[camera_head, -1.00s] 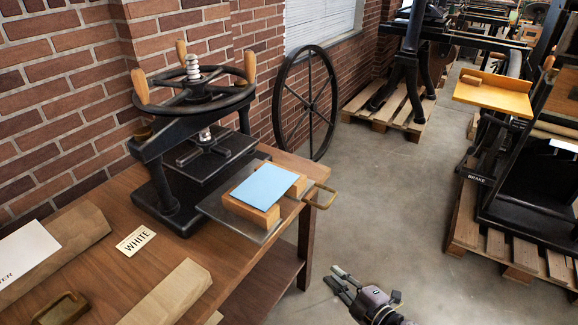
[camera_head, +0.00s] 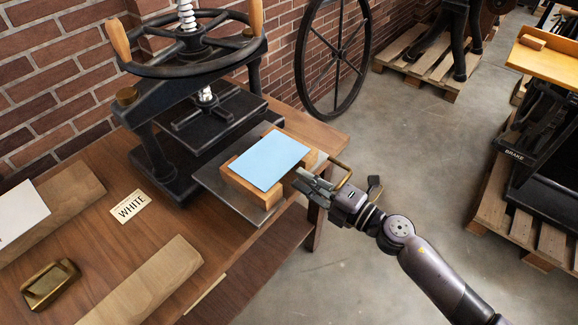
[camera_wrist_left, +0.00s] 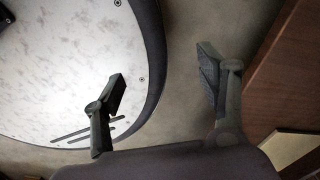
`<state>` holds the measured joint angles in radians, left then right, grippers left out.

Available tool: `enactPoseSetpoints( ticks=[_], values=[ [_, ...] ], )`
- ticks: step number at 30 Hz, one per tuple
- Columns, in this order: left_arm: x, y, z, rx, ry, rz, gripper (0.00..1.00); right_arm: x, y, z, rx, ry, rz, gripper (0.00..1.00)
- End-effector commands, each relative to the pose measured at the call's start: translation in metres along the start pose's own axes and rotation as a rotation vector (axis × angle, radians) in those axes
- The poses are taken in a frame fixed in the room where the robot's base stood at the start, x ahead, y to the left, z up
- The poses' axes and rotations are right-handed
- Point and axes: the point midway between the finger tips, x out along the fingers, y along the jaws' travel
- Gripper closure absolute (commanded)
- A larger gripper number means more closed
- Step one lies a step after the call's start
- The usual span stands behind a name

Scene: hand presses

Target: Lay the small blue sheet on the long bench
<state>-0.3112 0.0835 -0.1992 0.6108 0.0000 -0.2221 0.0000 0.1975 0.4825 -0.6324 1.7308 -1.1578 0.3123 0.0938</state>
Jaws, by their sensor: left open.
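The block sits on the grey metal plate (camera_head: 213,185) that sticks out from the black hand press. The wooden bench (camera_head: 104,240) under the press runs toward the lower left. My right gripper (camera_head: 304,178) is at the right end of the sheet and block, its fingers pointing left; whether they touch or are closed on the sheet is unclear. My left gripper (camera_wrist_left: 163,73) is open and empty in the left wrist view, with floor behind it.
The press's handwheel (camera_head: 190,45) stands over the bench. A brass handle (camera_head: 341,178) projects beside my right gripper.

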Motion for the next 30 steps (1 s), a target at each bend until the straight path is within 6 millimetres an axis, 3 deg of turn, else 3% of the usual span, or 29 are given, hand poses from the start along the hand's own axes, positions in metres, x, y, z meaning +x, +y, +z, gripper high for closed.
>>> enactPoseSetpoints(
  ticks=[6, 12, 23, 30],
  values=[
    [-0.005, -0.002, -0.019, 0.0, 0.028, -0.003, 0.33, 0.03, 0.002, 0.0, 0.002, 0.0, 0.001, 0.84],
    [-0.006, -0.002, -0.025, 0.0, 0.037, -0.002, 0.33, 0.044, 0.001, 0.001, 0.001, -0.001, 0.001, 0.84],
    [-0.006, 0.002, -0.016, -0.001, 0.024, 0.003, 0.33, 0.047, 0.0, 0.0, 0.002, -0.001, 0.0, 0.84],
    [-0.006, 0.002, -0.014, -0.001, 0.021, 0.003, 0.33, 0.047, 0.0, 0.0, 0.002, -0.001, 0.0, 0.92]
  ],
)
